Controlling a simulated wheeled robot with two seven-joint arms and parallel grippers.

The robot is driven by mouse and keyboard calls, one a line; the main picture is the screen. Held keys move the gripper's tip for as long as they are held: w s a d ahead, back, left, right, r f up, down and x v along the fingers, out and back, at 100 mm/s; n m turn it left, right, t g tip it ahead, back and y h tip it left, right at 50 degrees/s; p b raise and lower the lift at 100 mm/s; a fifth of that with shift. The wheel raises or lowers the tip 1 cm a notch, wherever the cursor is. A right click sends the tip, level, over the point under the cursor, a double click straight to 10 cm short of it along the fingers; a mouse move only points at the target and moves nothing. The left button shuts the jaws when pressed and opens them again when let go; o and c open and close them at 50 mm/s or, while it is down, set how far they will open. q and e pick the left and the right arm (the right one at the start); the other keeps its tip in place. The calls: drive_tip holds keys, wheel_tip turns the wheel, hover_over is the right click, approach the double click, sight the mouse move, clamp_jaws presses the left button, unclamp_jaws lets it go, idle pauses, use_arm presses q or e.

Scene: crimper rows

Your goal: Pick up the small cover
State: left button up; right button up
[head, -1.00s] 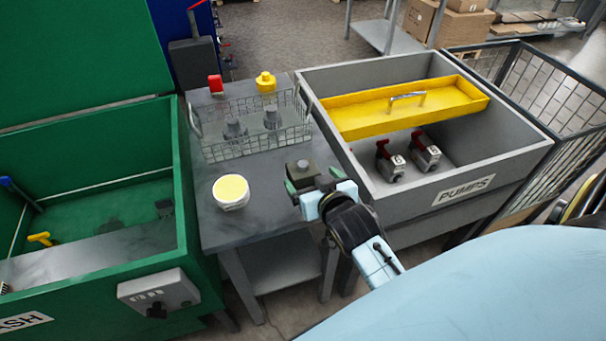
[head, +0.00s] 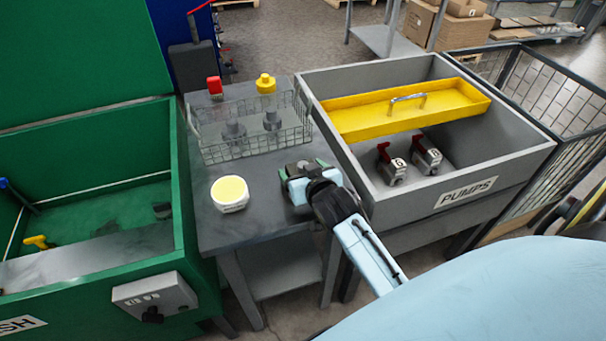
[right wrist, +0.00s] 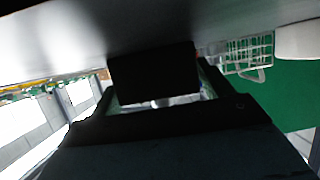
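The small cover (head: 301,165), a dark grey block with a raised top, is at the right side of the grey table, mostly hidden by my right gripper. My right gripper (head: 304,168) is over the table with its green-tipped fingers on either side of the cover. In the right wrist view the cover (right wrist: 152,75) is a dark block between the fingers (right wrist: 155,92), close to both; whether they press on it I cannot tell. My left gripper is not in view.
On the table (head: 255,225) are a round yellow-topped container (head: 230,193) and a wire basket (head: 250,140) with grey parts. A red piece (head: 215,88) and yellow piece (head: 265,84) stand behind. The PUMPS bin (head: 455,195) is right, the green wash tub (head: 185,220) left.

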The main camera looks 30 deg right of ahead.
drive_tip(key=c, duration=1)
drive_tip(key=shift+r, duration=0.1)
